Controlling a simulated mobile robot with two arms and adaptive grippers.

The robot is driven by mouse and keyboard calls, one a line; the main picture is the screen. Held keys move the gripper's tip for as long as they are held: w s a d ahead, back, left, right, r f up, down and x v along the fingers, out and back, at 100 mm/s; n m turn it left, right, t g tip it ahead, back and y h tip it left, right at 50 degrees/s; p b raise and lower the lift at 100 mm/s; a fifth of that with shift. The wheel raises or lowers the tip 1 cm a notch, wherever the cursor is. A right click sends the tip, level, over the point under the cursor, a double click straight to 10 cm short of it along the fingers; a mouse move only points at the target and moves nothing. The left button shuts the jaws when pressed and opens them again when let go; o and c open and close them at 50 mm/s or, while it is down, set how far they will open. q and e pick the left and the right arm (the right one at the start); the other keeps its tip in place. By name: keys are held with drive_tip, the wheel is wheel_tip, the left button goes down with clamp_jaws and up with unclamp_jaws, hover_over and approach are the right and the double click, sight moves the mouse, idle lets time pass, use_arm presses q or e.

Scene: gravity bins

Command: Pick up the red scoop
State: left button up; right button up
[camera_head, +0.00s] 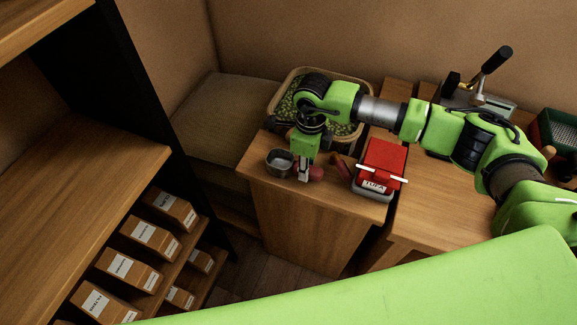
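My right gripper (304,176) reaches in from the right and points down over the front of the wooden counter (290,191). A small red rounded piece (317,174) shows just right of its fingertips, probably part of the red scoop. The gripper hides the rest of it. A second dark red piece (340,168) lies a little further right, beside the scale. I cannot tell whether the two pieces belong together. The fingers look close together, but whether they hold anything is unclear. My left gripper is not in view.
A grey metal cup (280,162) stands left of the gripper. A red scale (381,166) stands to its right. A bin of green pieces (280,104) is behind. A lever press (480,91) stands at back right. Boxed shelves (152,237) are at left.

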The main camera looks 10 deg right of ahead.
clamp_jaws()
drive_tip(key=shift+r, duration=0.1)
